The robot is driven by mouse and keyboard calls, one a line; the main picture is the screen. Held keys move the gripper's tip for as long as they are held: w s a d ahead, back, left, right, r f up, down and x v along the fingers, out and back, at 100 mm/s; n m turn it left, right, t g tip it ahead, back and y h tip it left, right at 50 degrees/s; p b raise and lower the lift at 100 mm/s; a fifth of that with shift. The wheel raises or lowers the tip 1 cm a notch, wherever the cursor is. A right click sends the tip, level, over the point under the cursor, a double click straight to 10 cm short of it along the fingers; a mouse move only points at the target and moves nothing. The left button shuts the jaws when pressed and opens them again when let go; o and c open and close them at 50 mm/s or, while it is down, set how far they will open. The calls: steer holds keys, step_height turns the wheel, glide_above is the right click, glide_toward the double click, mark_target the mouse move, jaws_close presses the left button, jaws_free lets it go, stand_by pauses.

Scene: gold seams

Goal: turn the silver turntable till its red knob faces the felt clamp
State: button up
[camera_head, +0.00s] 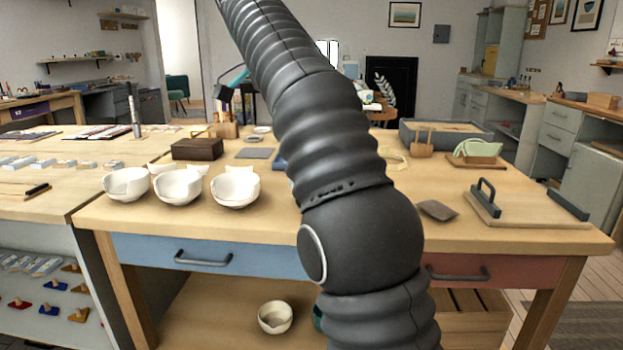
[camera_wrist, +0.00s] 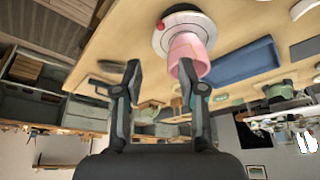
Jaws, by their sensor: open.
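The silver turntable (camera_wrist: 160,40) shows at the top of the wrist view as a pale round disc with a dark centre. A pink cup-like piece (camera_wrist: 187,57) stands on it. Its red knob (camera_wrist: 160,25) is at the disc's left edge in that picture. My gripper (camera_wrist: 160,75) is open, its two fingers apart with nothing held between them. The right finger overlaps the pink piece in the picture; I cannot tell whether they touch. In the head view my arm hides the turntable and gripper. I cannot pick out the felt clamp with certainty.
Several broken white bowls (camera_head: 178,186) stand at the table's left. The front right tabletop is mostly clear.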

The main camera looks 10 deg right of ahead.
steer(key=b+x, duration=0.2)
steer(key=x, duration=1.1)
steer(key=shift+w+d+f+b, duration=0.1)
steer(key=shift+w+f+b, duration=0.05)
steer(key=shift+f+b, duration=0.15)
jaws_close()
